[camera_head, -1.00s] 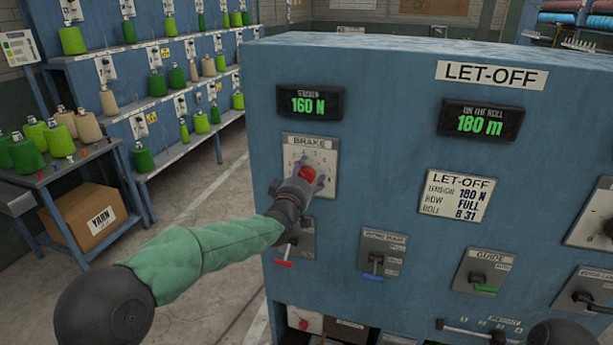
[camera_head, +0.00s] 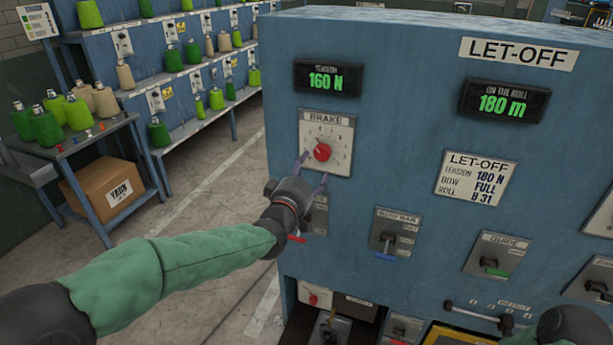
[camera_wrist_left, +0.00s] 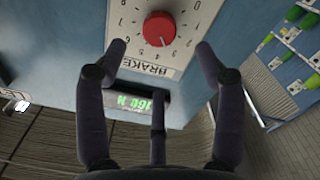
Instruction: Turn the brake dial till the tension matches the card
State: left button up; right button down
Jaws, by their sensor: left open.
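The brake dial is a red knob (camera_head: 322,152) on a pale numbered plate on the blue let-off cabinet; it also shows in the left wrist view (camera_wrist_left: 167,28), its white mark pointing toward the BRAKE label. The tension display (camera_head: 327,78) above it reads 160 N. The card (camera_head: 476,180) to the right lists tension 180 N, row full, roll B 31. My left gripper (camera_head: 312,172) is open and empty, just below and in front of the knob. In the left wrist view its fingers (camera_wrist_left: 161,50) stand apart, with the knob beyond them. My right gripper is out of view.
A display (camera_head: 503,104) at right reads 180 m. Yarn racks and a cart with a yarn box (camera_head: 103,191) stand left, across open floor.

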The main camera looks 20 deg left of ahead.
pick_arm(q)
jog(key=shift+s, duration=0.75)
jog(key=s+d+f+m+g+h+p, duration=0.1)
jog(key=s+d+f+g, duration=0.15)
jog(key=f, duration=0.85)
jog(key=s+d+f+m+g, duration=0.1)
jog(key=f+g, duration=0.2)
jog(key=f, duration=0.8)
jog(key=s+d+f+m+g+h+p, duration=0.1)
jog(key=s+d+f+m+g, duration=0.15)
jog(key=f, duration=0.75)
jog(key=s+d+f+m+g, duration=0.1)
jog(key=s+f+g, duration=0.3)
jog(key=s+f, duration=0.6)
jog(key=s+d+f+m+g+h+p, duration=0.1)
jog(key=s+d+f+g, duration=0.3)
jog(key=s+f, duration=0.6)
jog(key=s+g, duration=0.1)
jog(key=s, duration=0.3)
jog(key=shift+s+g, duration=0.3)
jog(key=shift+s, duration=0.1)
jog(key=shift+w+p, duration=0.1)
jog(key=shift+p, duration=0.2)
